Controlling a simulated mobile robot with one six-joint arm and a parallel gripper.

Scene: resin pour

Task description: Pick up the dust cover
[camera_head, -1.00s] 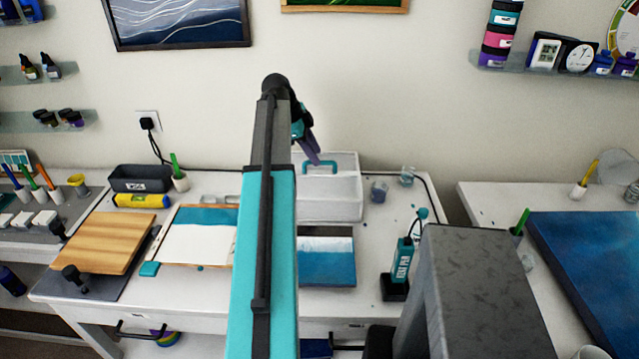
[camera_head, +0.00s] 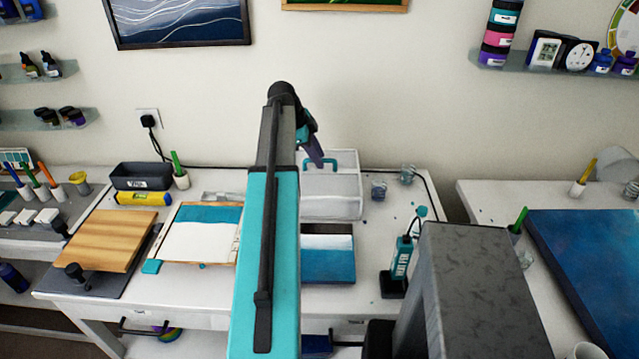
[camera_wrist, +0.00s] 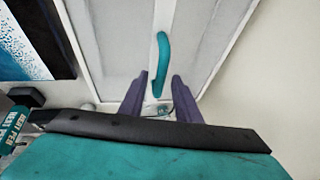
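The dust cover (camera_head: 332,203) is a pale, translucent box with a teal handle (camera_head: 321,162) on top, standing at the back of the table. In the wrist view the dust cover (camera_wrist: 120,42) fills the upper middle, and its curved teal handle (camera_wrist: 162,62) shows between and just beyond the fingertips. My gripper (camera_wrist: 160,82) is open, its two purple fingers apart with nothing held. In the head view my gripper (camera_head: 318,158) is over the cover, close to the handle. I cannot tell whether it touches. My arm hides the cover's left part.
A blue-painted panel (camera_head: 328,266) lies in front of the cover, and a teal torch-like tool (camera_head: 401,258) stands to its right. Small cups (camera_head: 379,190) stand right of the cover. A white and teal panel (camera_head: 198,246) and a wooden board (camera_head: 112,240) lie left. The wall is behind.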

